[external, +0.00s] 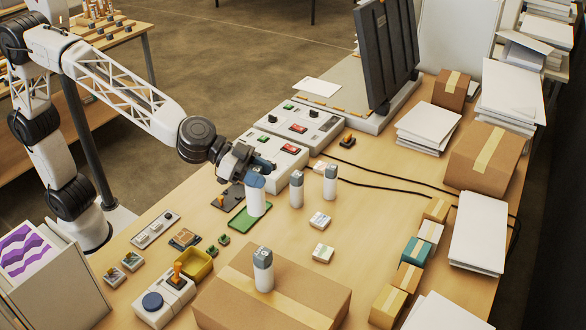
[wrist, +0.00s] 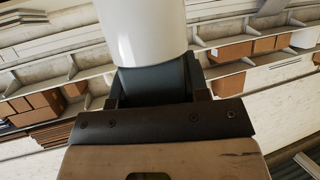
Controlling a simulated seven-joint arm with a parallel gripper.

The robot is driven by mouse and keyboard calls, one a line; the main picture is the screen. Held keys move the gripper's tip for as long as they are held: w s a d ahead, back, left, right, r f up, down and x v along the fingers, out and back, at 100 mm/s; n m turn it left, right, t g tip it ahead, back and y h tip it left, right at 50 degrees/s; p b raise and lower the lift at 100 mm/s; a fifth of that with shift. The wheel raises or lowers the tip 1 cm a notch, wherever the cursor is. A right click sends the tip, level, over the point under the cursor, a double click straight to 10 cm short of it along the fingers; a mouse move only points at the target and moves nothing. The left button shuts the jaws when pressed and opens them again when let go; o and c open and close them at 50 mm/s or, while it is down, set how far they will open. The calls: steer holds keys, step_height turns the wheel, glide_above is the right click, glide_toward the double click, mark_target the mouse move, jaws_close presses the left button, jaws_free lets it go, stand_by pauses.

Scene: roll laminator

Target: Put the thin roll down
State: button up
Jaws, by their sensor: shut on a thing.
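A white roll (external: 256,203) with a blue-grey upper part hangs upright in my gripper (external: 258,172). Its lower end is over or on the green board (external: 239,221); I cannot tell whether it touches. In the wrist view the white roll (wrist: 143,28) fills the top middle, and my gripper (wrist: 155,85) is shut on its dark end. Two similar white rolls with grey tops stand on the table to the right, one nearer (external: 296,191) and one farther (external: 330,183). Another white roll (external: 264,277) stands on the cardboard box. The held roll looks no thinner than these.
Control boxes with red and green buttons (external: 276,150) stand behind my gripper. A large cardboard box (external: 310,290) is in front, and a yellow tray (external: 194,265) is at front left. Small white blocks (external: 320,220) lie right of the green board. Cables cross the table behind.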

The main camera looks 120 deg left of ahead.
steer(key=s+d+n+g+y, duration=0.35)
steer(key=d+n+y, duration=0.25)
steer(key=d, duration=1)
step_height(320, 180, down, 10)
steer(key=shift+s+a+f, duration=0.15)
steer(key=shift+f, duration=0.1)
steer(key=w+f, duration=0.1)
steer(key=w, duration=1.5)
steer(key=shift+f, duration=0.2)
stand_by(0.3)
steer(key=shift+f, duration=0.1)
steer(key=shift+f, duration=1.8)
